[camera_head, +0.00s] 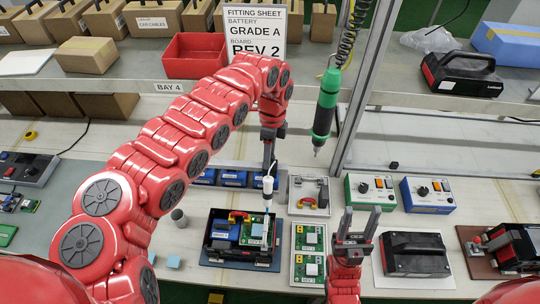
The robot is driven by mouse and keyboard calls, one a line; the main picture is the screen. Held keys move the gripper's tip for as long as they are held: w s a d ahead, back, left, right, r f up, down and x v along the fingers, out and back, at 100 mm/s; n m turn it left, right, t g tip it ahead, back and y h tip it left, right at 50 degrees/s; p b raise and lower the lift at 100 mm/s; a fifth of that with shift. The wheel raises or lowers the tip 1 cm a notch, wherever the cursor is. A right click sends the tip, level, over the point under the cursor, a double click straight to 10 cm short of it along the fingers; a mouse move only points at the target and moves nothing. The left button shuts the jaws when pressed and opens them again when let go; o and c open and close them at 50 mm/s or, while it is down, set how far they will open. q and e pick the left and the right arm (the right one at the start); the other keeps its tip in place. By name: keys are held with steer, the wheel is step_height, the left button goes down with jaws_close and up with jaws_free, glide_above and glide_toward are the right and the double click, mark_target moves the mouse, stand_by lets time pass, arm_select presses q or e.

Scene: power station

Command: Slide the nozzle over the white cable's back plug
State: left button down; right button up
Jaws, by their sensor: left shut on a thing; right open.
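My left gripper (268,168) points down over the open black case (216,248), shut on a slim white piece (268,185) that looks like the nozzle. The nozzle's lower end is above the green board (254,232) in the case. A thin pale upright shape, perhaps the white cable (265,232), shows below it at the board's right side. The back plug is too small to make out, and I cannot tell whether the nozzle touches it. My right gripper (358,222) is open and empty, fingers up, right of the case.
A blue battery (225,229) and a red-yellow part sit in the case. Trays with green boards (309,268) lie between the case and my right gripper. A green screwdriver (326,105) hangs above. A black closed case (415,255) stands at right.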

arm_select(q)
steer(key=shift+s+d+f, duration=0.25)
steer(key=shift+s+d, duration=0.05)
steer(key=shift+s, duration=0.25)
steer(key=c, duration=0.8)
jaws_free()
steer(key=shift+o, duration=1.1)
steer(key=shift+r, duration=0.15)
steer(key=shift+d, duration=0.1)
steer(key=shift+w+r, duration=0.2)
